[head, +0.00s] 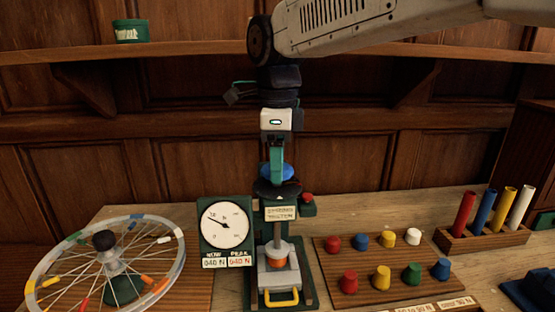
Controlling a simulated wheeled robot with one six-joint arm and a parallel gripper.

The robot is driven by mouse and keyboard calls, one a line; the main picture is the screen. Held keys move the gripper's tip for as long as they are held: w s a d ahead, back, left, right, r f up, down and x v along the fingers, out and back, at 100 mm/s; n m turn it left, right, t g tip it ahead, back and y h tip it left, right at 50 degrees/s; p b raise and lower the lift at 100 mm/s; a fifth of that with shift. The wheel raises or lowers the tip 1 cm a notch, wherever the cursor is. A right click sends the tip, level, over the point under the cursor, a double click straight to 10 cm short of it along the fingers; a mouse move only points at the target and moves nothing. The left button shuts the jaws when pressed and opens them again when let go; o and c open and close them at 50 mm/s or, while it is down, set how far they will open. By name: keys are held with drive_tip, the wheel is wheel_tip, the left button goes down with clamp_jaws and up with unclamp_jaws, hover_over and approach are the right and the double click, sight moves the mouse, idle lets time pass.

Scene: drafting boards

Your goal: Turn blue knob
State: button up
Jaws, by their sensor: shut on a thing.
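The blue knob (288,172) sits on top of the spring tester (281,213), above a dark disc with a small white mark. My gripper (275,168) points straight down over it, its teal fingers shut on the knob. The finger partly covers the knob's middle. Below, a grey plunger (279,249) stands over an orange piece (277,262) on a grey tray with a yellow handle (281,297). The dial gauge (225,225) stands left of the tester; its NOW and PEAK displays both seem to read 040 N.
A spoked wheel (107,262) with coloured clips lies at left. A wooden board (335,282) with several coloured knobs is at right, beside a rack (482,238) of coloured cylinders. A red button (308,198) is on the tester's right side. A shelf (190,48) runs behind my arm.

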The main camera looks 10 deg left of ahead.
drive_tip(key=shift+r+m, duration=0.1)
drive_tip(key=shift+m, duration=0.6)
drive_tip(key=o, duration=1)
wheel_tip(320, 180, up, 8)
drive_tip(key=shift+f, duration=0.15)
